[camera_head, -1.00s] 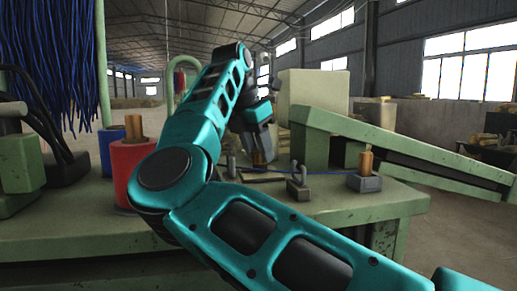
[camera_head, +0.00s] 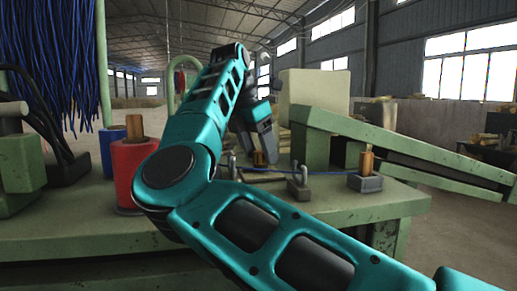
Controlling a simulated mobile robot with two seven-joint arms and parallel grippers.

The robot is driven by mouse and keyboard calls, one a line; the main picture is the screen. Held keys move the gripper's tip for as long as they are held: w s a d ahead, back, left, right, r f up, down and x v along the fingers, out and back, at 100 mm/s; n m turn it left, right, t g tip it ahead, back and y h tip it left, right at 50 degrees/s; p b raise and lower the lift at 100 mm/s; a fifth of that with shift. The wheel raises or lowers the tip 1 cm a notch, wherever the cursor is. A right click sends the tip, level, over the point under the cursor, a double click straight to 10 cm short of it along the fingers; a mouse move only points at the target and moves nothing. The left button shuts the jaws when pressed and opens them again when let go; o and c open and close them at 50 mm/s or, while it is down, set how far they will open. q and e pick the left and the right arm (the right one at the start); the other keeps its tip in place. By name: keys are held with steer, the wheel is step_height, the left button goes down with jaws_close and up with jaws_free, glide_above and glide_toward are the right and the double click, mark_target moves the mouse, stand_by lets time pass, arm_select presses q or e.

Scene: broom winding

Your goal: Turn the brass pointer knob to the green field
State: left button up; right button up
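My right arm comes in from the lower right and bends over the green bench. My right gripper (camera_head: 265,157) points down at the middle of the bench, beside a low metal fixture. Its grey fingers are small and partly behind my arm, so I cannot tell whether they are open or shut. I cannot make out a brass pointer knob or a green field; that spot may be hidden behind my arm and gripper. My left gripper is not in view.
A red spool (camera_head: 132,172) and a blue spool (camera_head: 107,151) stand left of my arm. A grey block with a brass cylinder (camera_head: 367,161) stands at the right. A green sloping chute (camera_head: 400,143) lies behind it. Blue bristles (camera_head: 55,60) hang at the left.

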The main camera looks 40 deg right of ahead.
steer(key=shift+r, duration=0.1)
steer(key=v, duration=1.2)
steer(key=shift+a+r, duration=0.25)
steer(key=shift+r, duration=0.1)
steer(key=shift+s, duration=0.1)
